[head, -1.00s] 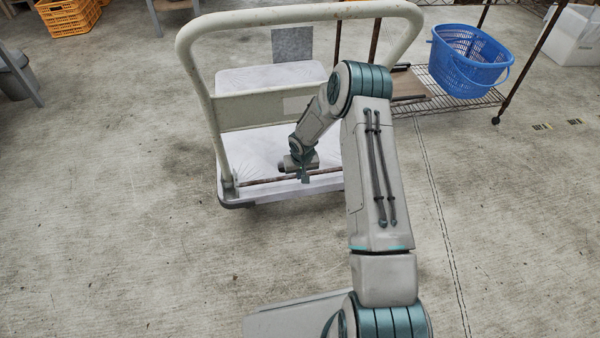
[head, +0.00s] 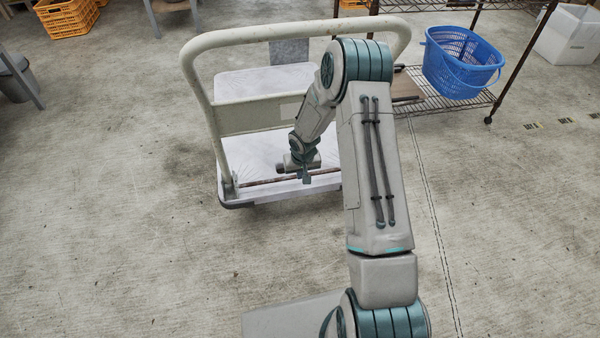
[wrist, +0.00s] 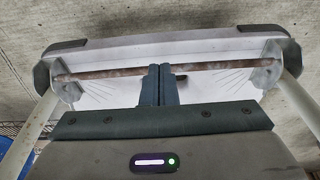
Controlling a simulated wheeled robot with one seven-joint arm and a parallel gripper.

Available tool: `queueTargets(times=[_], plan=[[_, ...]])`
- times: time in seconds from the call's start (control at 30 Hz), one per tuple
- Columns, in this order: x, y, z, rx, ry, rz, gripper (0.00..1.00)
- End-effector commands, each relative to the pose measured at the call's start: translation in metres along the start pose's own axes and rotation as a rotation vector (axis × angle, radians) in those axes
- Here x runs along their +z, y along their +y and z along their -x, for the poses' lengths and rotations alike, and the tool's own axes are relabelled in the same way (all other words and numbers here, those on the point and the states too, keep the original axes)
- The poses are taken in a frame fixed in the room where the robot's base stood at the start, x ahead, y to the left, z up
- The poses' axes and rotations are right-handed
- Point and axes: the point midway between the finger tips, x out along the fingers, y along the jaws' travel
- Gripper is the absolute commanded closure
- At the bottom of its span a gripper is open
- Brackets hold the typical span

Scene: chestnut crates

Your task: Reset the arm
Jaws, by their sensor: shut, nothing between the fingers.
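I cannot tell whether the fingertips touch the cart.
The cart's pale push handle (head: 210,41) stands up close to my arm. A blue basket (head: 462,62) sits on a wire shelf (head: 440,102) at the back right. An orange crate (head: 68,18) is at the far left.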

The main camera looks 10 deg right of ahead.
Motion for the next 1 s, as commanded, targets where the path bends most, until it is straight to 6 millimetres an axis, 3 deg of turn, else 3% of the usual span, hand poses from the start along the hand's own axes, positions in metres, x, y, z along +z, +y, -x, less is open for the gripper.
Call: queueTargets(times=[0.47,0.57,0.67,0.73,1.0], plan=[[0.0,0.0,0.0,0.0,0.0,0.0,1.0],[-0.002,0.001,0.009,0.004,0.003,0.001,1.0],[-0.008,0.004,0.042,0.019,0.008,0.005,1.0],[-0.012,0.007,0.078,0.037,0.013,0.008,1.0],[-0.012,0.018,0.247,0.107,0.023,0.011,1.0]])
